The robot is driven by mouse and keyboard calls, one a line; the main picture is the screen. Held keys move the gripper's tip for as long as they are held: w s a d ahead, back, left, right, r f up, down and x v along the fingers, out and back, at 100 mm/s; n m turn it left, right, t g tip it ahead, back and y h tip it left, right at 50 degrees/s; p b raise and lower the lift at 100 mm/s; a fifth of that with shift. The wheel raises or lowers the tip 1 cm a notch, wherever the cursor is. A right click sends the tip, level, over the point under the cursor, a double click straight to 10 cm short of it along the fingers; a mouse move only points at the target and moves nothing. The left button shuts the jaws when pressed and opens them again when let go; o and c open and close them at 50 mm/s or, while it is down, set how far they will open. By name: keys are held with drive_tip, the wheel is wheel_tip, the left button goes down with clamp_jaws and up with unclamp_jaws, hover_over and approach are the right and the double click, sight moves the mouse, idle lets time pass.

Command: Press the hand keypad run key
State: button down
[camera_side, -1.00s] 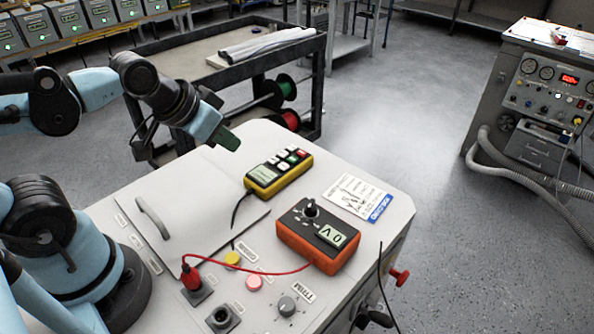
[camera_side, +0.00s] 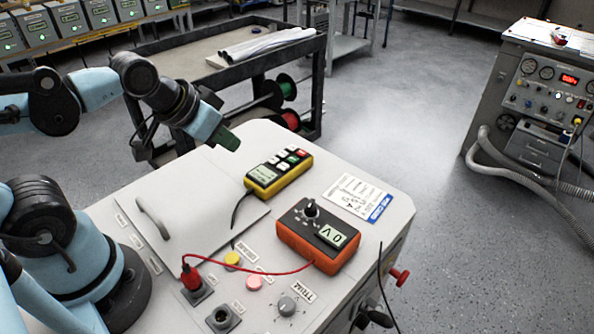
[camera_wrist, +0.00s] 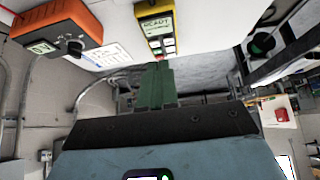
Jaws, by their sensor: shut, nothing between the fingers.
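The yellow and black hand keypad (camera_side: 278,174) lies on the light grey bench top, with a small screen and several white keys, a green key and a red key. A cable runs from its near end. In the wrist view the keypad (camera_wrist: 157,30) is at the top centre with "READY" on its screen, and the green fingertips partly cover its lower end. My gripper (camera_side: 229,140) is shut and empty, above and to the left of the keypad in the side view, apart from it. Its green fingers (camera_wrist: 155,88) are together in the wrist view.
An orange meter (camera_side: 318,236) reading 0V sits in front of the keypad, with a red lead to a red plug (camera_side: 191,277). A printed card (camera_side: 358,198) lies to the right. A raised handle (camera_side: 153,218) stands on the left panel. A black cart (camera_side: 225,60) is behind.

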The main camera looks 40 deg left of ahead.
idle(0.4)
drive_tip(key=n+t+h, duration=0.2)
drive_tip(key=n+h, duration=0.1)
drive_tip(key=n, duration=0.2)
hover_over(289, 160)
drive_tip(key=shift+r, duration=0.25)
drive_tip(key=shift+f, duration=4.4)
drive_tip(key=shift+f, duration=0.4)
